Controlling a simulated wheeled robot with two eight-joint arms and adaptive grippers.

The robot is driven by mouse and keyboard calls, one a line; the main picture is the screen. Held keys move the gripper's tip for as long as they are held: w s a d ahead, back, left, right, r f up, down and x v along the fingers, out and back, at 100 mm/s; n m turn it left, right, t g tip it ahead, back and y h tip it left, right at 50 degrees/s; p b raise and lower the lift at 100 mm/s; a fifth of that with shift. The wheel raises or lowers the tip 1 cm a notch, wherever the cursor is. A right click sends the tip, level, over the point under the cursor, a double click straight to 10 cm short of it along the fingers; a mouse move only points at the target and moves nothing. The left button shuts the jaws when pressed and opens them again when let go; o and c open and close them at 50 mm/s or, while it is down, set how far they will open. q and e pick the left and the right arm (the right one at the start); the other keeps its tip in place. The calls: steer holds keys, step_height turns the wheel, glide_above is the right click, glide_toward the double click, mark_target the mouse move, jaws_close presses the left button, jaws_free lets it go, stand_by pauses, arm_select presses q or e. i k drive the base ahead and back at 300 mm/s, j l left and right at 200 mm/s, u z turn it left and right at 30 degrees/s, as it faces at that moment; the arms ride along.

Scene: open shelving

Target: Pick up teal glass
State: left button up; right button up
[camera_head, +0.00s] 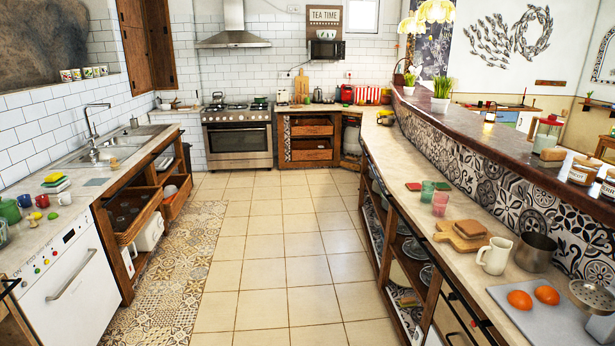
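A teal glass (427,191) stands upright on the right-hand counter. A pink glass (440,204) stands just in front of it, close by. The teal glass is see-through and looks empty. Neither of my grippers shows in the head view, so I cannot tell where they are relative to the glass.
The right counter (462,262) also holds a cutting board (459,237) with bread, a white pitcher (494,256), a metal pot (535,251) and oranges (519,299). A tiled wall and raised ledge (480,127) run behind it. The tiled floor (285,240) between the counters is clear.

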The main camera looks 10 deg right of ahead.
mark_target(428, 187)
steer(key=i+z, duration=0.2)
steer(key=i, duration=0.45)
steer(key=i+j+z, duration=0.2)
steer(key=i, duration=0.45)
